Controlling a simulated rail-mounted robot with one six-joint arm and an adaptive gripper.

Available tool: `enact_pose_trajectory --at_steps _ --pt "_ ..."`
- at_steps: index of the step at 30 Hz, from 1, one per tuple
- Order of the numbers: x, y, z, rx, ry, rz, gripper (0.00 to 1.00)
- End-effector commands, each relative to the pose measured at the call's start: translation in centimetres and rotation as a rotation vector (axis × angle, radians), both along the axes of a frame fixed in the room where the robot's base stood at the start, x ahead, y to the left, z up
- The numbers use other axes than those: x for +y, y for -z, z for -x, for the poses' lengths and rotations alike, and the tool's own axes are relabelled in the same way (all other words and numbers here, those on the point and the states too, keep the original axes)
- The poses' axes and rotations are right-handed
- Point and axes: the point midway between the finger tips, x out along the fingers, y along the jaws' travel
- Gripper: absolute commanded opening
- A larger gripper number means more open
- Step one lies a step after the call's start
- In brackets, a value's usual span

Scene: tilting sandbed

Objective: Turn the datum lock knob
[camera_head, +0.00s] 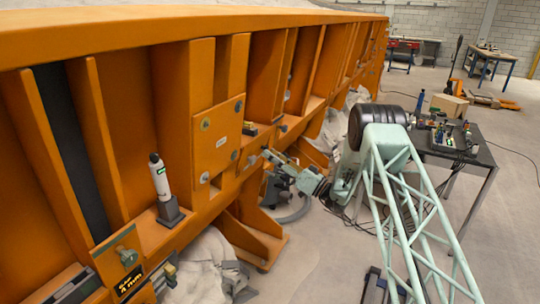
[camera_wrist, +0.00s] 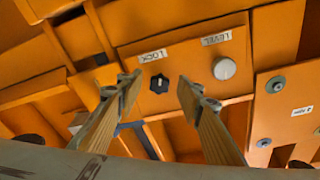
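The datum lock knob (camera_wrist: 159,84) is a small black star-shaped knob under a white LOCK label (camera_wrist: 152,56) on an orange panel (camera_wrist: 190,62) in the wrist view. My gripper (camera_wrist: 158,88) is open, with its two tan fingers on either side of the knob in the picture. The knob lies beyond the fingertips, and I see no contact. In the head view my gripper (camera_head: 268,155) is close to the orange wall. I cannot make out the lock knob there.
A round silver knob (camera_wrist: 224,68) under a LEVEL label (camera_wrist: 216,38) sits right of the lock knob. A bolted plate (camera_wrist: 284,112) is farther right. In the head view, a white cylinder (camera_head: 160,178) stands on a ledge, and a cluttered table (camera_head: 480,153) is at right.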

Motion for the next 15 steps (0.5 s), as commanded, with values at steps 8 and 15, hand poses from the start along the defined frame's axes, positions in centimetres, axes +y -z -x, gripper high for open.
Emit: enact_pose_trajectory --at_steps 8,15 --pt "-3.0 1.2 1.5 0.001 0.002 -0.001 0.34" --pt "-6.0 2.3 3.1 0.002 0.000 -0.001 0.34"
